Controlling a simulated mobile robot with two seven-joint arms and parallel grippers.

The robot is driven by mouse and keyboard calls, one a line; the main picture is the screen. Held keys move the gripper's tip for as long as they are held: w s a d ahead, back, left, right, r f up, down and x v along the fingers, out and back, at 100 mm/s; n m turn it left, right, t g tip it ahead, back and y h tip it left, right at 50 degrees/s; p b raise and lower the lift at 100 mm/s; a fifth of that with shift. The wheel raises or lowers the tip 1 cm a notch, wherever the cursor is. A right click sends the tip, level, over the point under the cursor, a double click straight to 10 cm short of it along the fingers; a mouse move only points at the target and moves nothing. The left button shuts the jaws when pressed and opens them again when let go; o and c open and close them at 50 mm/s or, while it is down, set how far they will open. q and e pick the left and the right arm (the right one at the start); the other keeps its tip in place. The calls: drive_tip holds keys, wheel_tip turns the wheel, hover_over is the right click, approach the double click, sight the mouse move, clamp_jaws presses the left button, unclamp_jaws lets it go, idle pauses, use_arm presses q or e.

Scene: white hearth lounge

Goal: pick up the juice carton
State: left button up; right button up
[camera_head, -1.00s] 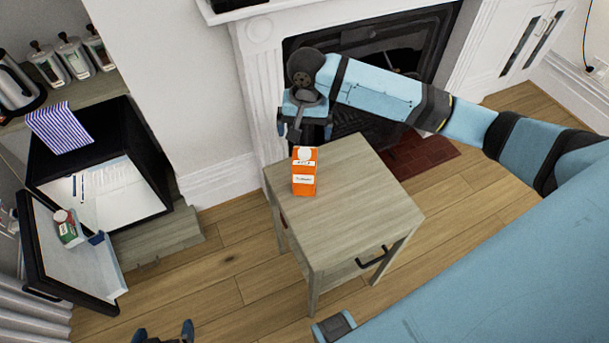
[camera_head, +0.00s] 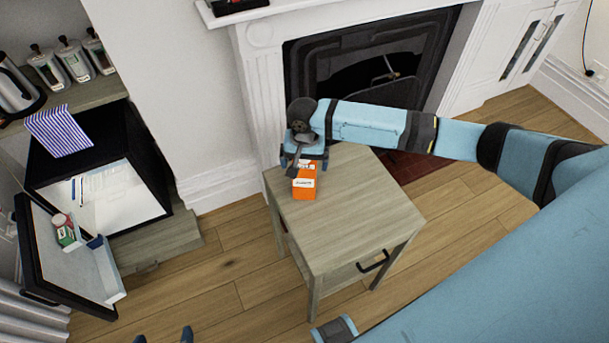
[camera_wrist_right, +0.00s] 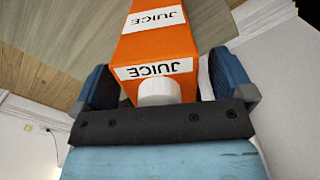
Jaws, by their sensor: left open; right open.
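The orange juice carton (camera_head: 304,189) stands on the wooden side table (camera_head: 350,215), near its far left corner. My right gripper (camera_head: 304,164) is over the carton's top and hides its upper part in the head view. In the right wrist view the carton (camera_wrist_right: 158,47) lies between the two blue fingers of my right gripper (camera_wrist_right: 163,84), its white cap close to the palm. The fingers are open, with a gap visible at least on the right side. My left gripper (camera_head: 163,337) shows only its fingertips at the bottom edge; they are apart, with nothing between them.
A fireplace (camera_head: 370,75) is behind the table. The rest of the tabletop is clear.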

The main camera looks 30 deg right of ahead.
drive_tip(key=shift+f, duration=0.65)
drive_tip(key=c, duration=1.7)
drive_tip(key=shift+r, duration=0.1)
